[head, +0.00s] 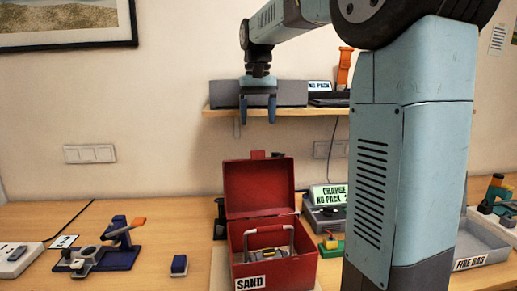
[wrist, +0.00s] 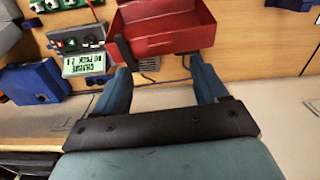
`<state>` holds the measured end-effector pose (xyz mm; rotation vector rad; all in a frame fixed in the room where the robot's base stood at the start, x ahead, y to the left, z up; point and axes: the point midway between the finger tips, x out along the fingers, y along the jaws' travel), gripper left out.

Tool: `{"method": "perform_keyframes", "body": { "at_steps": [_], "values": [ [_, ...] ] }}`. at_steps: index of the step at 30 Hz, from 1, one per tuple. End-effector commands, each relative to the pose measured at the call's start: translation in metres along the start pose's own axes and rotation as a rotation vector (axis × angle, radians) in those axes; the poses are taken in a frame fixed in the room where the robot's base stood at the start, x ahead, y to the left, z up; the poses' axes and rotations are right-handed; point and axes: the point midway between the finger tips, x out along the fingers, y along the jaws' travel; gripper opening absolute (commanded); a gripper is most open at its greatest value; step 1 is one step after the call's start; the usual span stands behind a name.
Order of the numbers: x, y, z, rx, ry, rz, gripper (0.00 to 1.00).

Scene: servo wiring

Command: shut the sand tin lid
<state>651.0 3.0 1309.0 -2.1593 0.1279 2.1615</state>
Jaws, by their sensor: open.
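The red sand tin (head: 304,274) stands on the table, with a SAND label on its front. Its lid (head: 258,188) is open, standing up at the tin's back edge with a small tab on top. A grey handle (head: 268,230) and small items show inside the tin. My gripper (head: 258,112) is open and empty, pointing down above the lid and apart from it. In the wrist view my open gripper (wrist: 162,82) has its two blue fingers spread, and a red hollow part with a dark tab, seemingly the lid (wrist: 170,45), lies beyond the fingertips.
A charger with a lit display (head: 328,196) stands close to the tin's right. A shelf (head: 290,109) with a grey box is on the wall behind my gripper. A blue fixture (head: 118,255) and small blue block (head: 179,265) lie left; a grey FIRE BAG tray (head: 478,247) is right.

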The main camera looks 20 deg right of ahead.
Motion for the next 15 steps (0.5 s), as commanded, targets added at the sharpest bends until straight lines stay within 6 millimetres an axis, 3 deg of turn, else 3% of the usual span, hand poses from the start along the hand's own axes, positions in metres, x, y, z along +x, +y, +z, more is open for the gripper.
{"method": "perform_keyframes", "body": {
  "at_steps": [9,15],
  "values": [
    [0.057,0.0,0.001,0.0,-0.002,0.0,0.72],
    [0.084,0.0,0.0,0.0,-0.001,0.0,0.72]
  ]
}}
